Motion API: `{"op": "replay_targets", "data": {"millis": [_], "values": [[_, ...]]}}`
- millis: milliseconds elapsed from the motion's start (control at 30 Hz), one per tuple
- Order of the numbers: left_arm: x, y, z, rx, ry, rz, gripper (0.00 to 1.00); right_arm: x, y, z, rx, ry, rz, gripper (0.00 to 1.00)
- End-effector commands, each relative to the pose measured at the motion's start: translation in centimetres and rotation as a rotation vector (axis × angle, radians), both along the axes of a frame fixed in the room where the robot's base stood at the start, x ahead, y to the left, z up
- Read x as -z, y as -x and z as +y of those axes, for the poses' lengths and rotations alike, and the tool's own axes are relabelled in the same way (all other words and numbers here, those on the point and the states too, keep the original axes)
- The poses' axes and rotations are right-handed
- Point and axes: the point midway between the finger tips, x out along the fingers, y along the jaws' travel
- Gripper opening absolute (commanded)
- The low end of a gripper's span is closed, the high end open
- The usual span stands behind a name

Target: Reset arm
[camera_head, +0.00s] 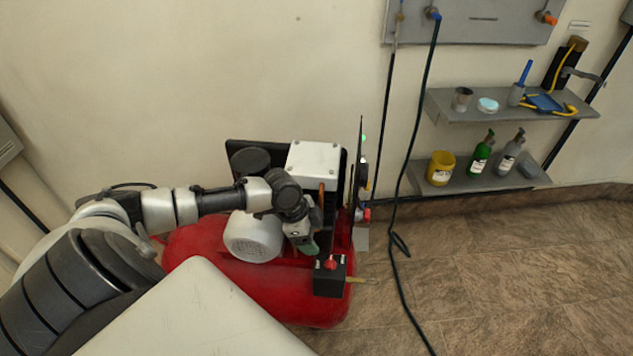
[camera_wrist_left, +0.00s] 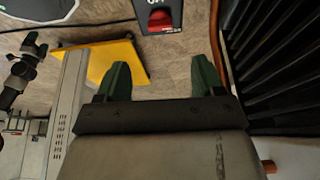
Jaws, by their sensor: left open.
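My left arm comes in from the left and reaches over a red compressor (camera_head: 205,240). My left gripper (camera_head: 308,250) points down beside the compressor's motor, just above and left of a black switch box (camera_head: 330,280) with a red knob (camera_head: 330,264). In the left wrist view my left gripper (camera_wrist_left: 162,75) shows two green fingers spread apart with nothing between them. A black box with a red switch (camera_wrist_left: 159,20) lies ahead of the fingertips, apart from them.
Two wall shelves (camera_head: 470,115) at the right hold a cup, bottles and a yellow can (camera_head: 440,168). A dark hose (camera_head: 405,180) hangs from a wall panel (camera_head: 480,20) to the floor. The tiled floor (camera_head: 500,270) at the right is clear.

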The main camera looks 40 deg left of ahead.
Motion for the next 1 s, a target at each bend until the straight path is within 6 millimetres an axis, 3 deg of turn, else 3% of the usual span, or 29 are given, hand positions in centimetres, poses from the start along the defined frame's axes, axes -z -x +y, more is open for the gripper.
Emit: {"op": "replay_targets", "data": {"millis": [567,667,800,900,1000], "values": [[0.2,0.3,-0.5,0.005,0.002,0.004,0.68,0.0,0.0,0.0,0.000,0.001,0.000,0.81],[0.9,1.5,-3.1,0.022,0.016,0.017,0.68,0.0,0.0,-0.1,0.000,0.001,0.000,0.81],[1.9,5.9,-10.4,0.023,0.047,0.034,0.68,0.0,0.0,-0.1,0.000,0.001,0.000,0.81],[1.0,9.1,-14.5,-0.070,0.056,0.027,0.68,0.0,0.0,0.0,0.001,0.001,0.000,0.81],[-0.1,11.2,-15.8,-0.199,0.049,0.020,0.68,0.0,0.0,-0.1,0.001,0.001,0.000,0.81]]}}
